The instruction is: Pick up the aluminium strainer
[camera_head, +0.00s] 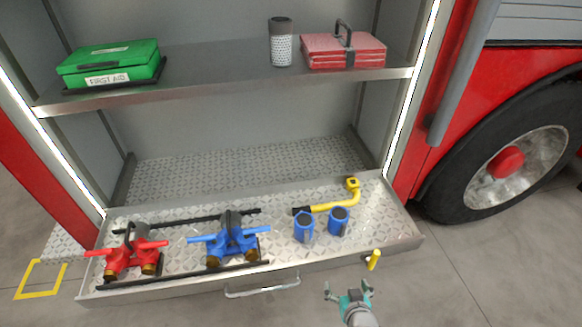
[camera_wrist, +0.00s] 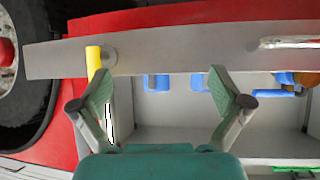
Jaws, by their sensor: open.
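The aluminium strainer (camera_head: 281,49), a grey upright cylinder with a perforated lower part and a dark upper part, stands on the shelf in the head view. It is left of the red case, and I do not see it in the wrist view. My gripper (camera_head: 348,289) is open and empty at the lower right of the head view, in front of the drawer. It is well below and nearer than the strainer. In the wrist view my gripper (camera_wrist: 161,95) shows its two fingers spread, with nothing between them.
The shelf (camera_head: 215,77) also holds a green first-aid box (camera_head: 110,62) and a red case (camera_head: 343,51). The pulled-out drawer (camera_head: 180,282) below carries red (camera_head: 128,252) and blue (camera_head: 232,236) valve fittings, two blue cylinders and a yellow pipe. A truck wheel (camera_head: 505,165) stands at right.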

